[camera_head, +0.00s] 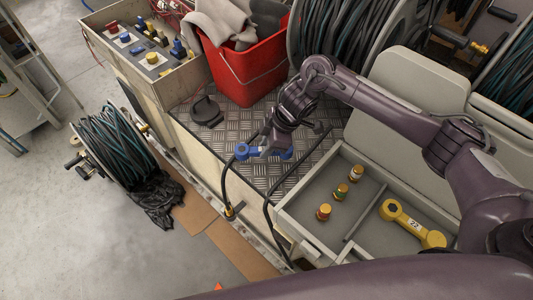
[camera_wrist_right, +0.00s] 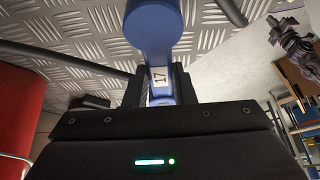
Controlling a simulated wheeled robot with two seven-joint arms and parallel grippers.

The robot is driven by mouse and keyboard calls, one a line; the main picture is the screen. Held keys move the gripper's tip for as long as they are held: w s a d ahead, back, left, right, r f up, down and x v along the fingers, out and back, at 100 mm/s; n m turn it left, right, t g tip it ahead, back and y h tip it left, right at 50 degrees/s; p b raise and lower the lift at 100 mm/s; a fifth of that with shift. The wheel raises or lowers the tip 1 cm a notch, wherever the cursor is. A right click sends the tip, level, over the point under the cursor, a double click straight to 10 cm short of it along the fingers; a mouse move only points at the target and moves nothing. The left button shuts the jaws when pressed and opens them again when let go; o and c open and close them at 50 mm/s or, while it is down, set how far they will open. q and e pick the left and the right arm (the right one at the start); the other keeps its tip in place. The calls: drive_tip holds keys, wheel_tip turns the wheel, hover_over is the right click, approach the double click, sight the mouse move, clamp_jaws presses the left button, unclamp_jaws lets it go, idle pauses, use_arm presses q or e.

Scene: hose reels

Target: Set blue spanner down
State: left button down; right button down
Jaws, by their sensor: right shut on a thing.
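The blue spanner (camera_head: 244,152) is in my right gripper (camera_head: 268,148), just over the diamond-plate metal surface (camera_head: 230,134) in the head view. Its two blue ends show on either side of the fingers. In the right wrist view the blue spanner (camera_wrist_right: 153,25) carries a white label reading 17, and the black fingers (camera_wrist_right: 160,88) are shut on its handle. I cannot tell whether the spanner touches the plate. My left gripper is not in view.
A red bucket (camera_head: 250,72) with grey cloths stands behind. A black hose (camera_head: 226,185) hangs over the plate's front edge. An open tray (camera_head: 325,236) at right holds a yellow spanner (camera_head: 410,225) and small fittings. A black round lid (camera_head: 206,111) lies on the plate.

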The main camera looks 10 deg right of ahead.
drive_tip(key=shift+f, duration=1.95)
drive_tip(key=c, duration=1.2)
unclamp_jaws()
drive_tip(key=shift+f, duration=0.1)
drive_tip(key=v, duration=1.2)
